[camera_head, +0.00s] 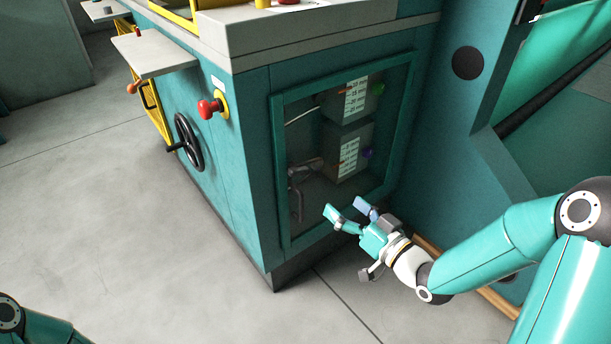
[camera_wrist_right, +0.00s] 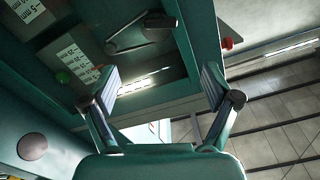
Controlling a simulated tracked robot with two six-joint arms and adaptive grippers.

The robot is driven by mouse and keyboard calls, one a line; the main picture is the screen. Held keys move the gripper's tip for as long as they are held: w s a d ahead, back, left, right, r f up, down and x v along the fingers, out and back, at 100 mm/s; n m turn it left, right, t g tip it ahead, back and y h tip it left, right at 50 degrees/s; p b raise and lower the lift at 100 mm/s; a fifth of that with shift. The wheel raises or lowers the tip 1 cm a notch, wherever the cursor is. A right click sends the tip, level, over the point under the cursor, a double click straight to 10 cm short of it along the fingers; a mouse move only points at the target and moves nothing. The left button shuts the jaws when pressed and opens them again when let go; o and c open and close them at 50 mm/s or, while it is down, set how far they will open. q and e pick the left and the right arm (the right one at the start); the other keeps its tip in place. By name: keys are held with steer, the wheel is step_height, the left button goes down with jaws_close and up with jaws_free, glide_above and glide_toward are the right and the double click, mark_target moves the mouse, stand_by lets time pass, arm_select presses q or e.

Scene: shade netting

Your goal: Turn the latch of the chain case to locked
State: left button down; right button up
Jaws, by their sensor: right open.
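The teal machine housing (camera_head: 245,160) has a framed clear window (camera_head: 276,170) in its front, which I take to be the chain case. No latch can be picked out with certainty. Behind the pane a grey bent metal part (camera_head: 304,172) shows, and it also appears in the wrist view (camera_wrist_right: 135,38). My right gripper (camera_head: 347,208) is open and empty in front of the lower edge of the window frame. In the wrist view its fingers (camera_wrist_right: 160,85) are spread wide, with the lower frame between and behind them. My left gripper is out of view.
A red button (camera_head: 208,107) and a black handwheel (camera_head: 188,142) stick out on the left side. A teal wall (camera_head: 450,130) stands close on the right. The left floor is clear.

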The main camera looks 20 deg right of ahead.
mark_target(303, 171)
steer(key=b+x, duration=0.1)
steer(key=x, duration=1.5)
steer(key=shift+f+b, duration=0.1)
steer(key=shift+b, duration=0.3)
